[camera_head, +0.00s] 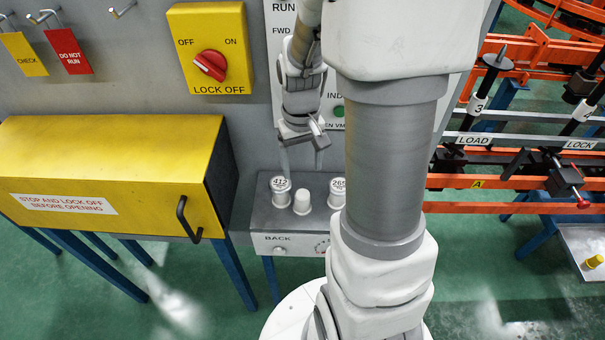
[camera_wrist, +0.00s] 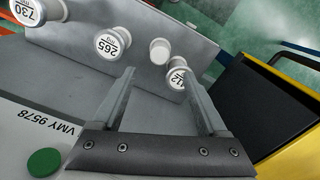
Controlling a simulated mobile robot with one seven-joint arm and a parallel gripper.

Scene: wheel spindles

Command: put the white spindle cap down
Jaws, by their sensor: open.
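A plain white cap (camera_head: 302,201), seemingly the spindle cap, stands upright on the grey shelf (camera_head: 310,232) marked BACK. It is between two white round pieces labelled 412 (camera_head: 281,190) and 265 (camera_head: 337,192). In the wrist view the cap (camera_wrist: 160,50) shows beyond the fingertips, in the gap between them. My gripper (camera_head: 302,158) is open and empty, above the shelf and apart from the cap. Its two spread fingers also show in the wrist view (camera_wrist: 158,73).
A piece labelled 730 (camera_wrist: 38,10) stands further along the shelf. The yellow cover (camera_head: 110,160) with its black handle is left of the shelf. The panel behind carries a green button (camera_head: 339,111) and a lock-off switch (camera_head: 210,66). Orange frames (camera_head: 480,181) are at right.

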